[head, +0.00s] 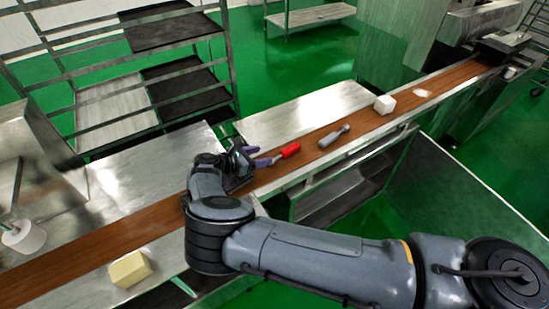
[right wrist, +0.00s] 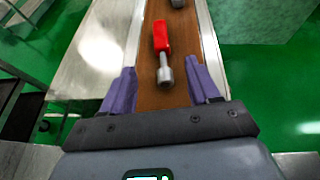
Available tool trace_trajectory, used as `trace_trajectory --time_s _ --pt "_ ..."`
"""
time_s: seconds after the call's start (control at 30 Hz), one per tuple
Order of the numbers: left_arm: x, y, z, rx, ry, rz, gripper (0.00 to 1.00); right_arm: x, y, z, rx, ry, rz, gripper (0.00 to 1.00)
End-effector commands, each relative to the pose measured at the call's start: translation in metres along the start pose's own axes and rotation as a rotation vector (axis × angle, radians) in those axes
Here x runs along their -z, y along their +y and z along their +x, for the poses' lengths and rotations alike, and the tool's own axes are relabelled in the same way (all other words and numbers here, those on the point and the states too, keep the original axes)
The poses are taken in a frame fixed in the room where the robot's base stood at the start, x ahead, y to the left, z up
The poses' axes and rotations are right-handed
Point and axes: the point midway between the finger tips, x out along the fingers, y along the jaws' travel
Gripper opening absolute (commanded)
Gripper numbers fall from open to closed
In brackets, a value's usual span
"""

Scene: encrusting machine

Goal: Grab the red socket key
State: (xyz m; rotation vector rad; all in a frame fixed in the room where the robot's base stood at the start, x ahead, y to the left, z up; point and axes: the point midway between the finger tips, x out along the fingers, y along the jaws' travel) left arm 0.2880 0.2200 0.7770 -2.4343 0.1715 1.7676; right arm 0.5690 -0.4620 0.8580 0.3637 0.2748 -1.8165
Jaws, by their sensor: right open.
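The red socket key (head: 289,149) lies on the brown conveyor belt, its red handle pointing away from my right gripper. In the right wrist view the red socket key (right wrist: 162,42) lies along the belt, with its metal socket end nearest me. My right gripper (head: 262,156) is open, its purple fingers pointing along the belt toward the key. In the right wrist view the gripper (right wrist: 162,72) has its fingers spread, and the metal end appears between the fingertips without visible contact. Part of the key's metal end is hidden in the head view. My left gripper is not in view.
A grey tool (head: 333,136) lies farther along the brown belt (head: 130,229), with a white block (head: 384,104) beyond it. A pale yellow block (head: 130,269) sits near the belt's front side. Metal tables (head: 305,110) flank the belt; a rack (head: 115,110) stands behind.

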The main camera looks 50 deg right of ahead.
Motion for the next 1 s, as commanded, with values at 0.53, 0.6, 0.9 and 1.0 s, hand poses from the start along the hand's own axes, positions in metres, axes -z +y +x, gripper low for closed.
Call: trace_trajectory --time_s 0.53,0.6,0.9,1.0 --pt "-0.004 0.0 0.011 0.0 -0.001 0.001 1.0 0.002 -0.001 0.054 0.002 -0.001 0.0 0.61" --pt "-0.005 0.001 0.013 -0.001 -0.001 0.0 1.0 0.003 -0.001 0.06 0.002 -0.001 0.0 0.61" --pt "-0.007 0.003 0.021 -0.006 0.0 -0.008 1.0 0.007 -0.001 0.096 0.003 -0.002 0.0 0.61" --pt "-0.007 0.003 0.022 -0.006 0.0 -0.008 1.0 0.007 -0.001 0.102 0.002 -0.001 0.0 0.61"
